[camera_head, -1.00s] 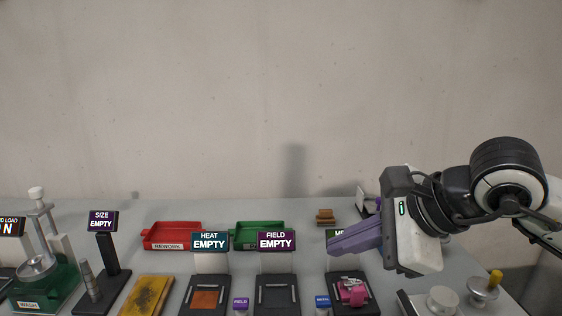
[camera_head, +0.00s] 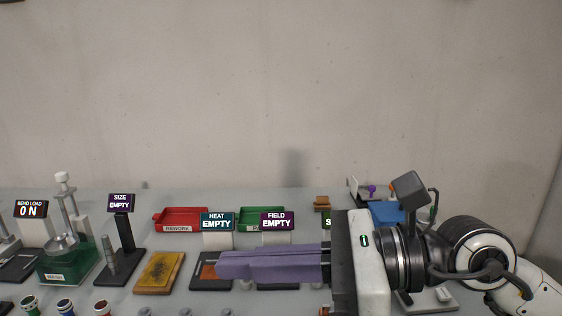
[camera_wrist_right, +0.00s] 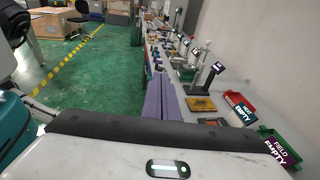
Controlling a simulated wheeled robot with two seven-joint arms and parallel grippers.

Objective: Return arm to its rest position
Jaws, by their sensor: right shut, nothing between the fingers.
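My right gripper (camera_head: 222,265) comes in from the right in the head view, its purple fingers together and empty. It points left across the front of the HEAT (camera_head: 217,221) and FIELD (camera_head: 277,221) stations and hides part of them. Its white and black wrist covers most of the station to their right. In the right wrist view the purple fingers (camera_wrist_right: 160,100) lie side by side, pointing along the bench. My left gripper does not show.
The red REWORK tray (camera_head: 181,217) and green tray (camera_head: 262,214) stand at the back. A yellow block (camera_head: 158,272), the SIZE stand (camera_head: 121,203) and a green WASH unit (camera_head: 70,258) stand left of the fingertips. In the wrist view, green floor (camera_wrist_right: 100,70) lies beside the bench.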

